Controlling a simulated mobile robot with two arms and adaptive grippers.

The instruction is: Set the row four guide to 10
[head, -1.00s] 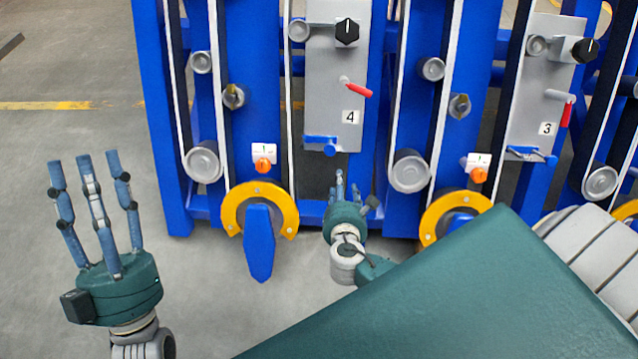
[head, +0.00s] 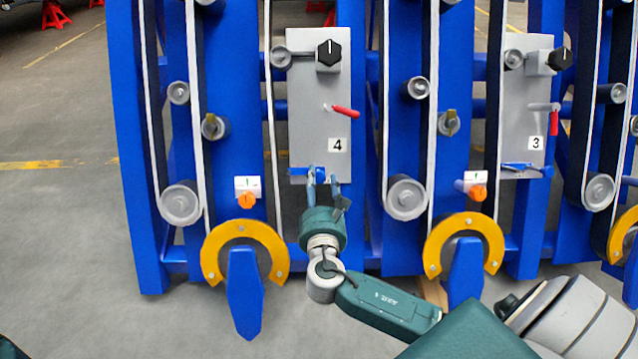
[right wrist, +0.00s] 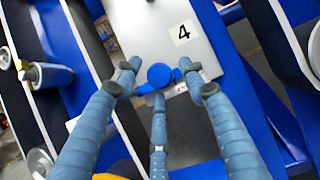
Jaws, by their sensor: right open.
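The row four panel (head: 305,105) is a grey plate marked 4, with a black knob (head: 328,53) at its top and a red lever (head: 345,111) at mid-height. A blue guide piece (head: 298,174) sits at its lower edge, partly hidden by my fingers. In the right wrist view its round blue knob (right wrist: 160,75) shows beside a small pale scale, too small to read. My right gripper (head: 323,180) is open at the panel's lower edge, with its fingers (right wrist: 158,90) around the blue knob; I cannot tell if they touch it. My left gripper is out of view.
Blue frame posts and rollers stand on both sides of the panel. A yellow half-ring (head: 245,240) and an orange knob (head: 247,200) are at lower left. The row three panel (head: 522,105) is to the right. Bare floor (head: 70,250) lies to the left.

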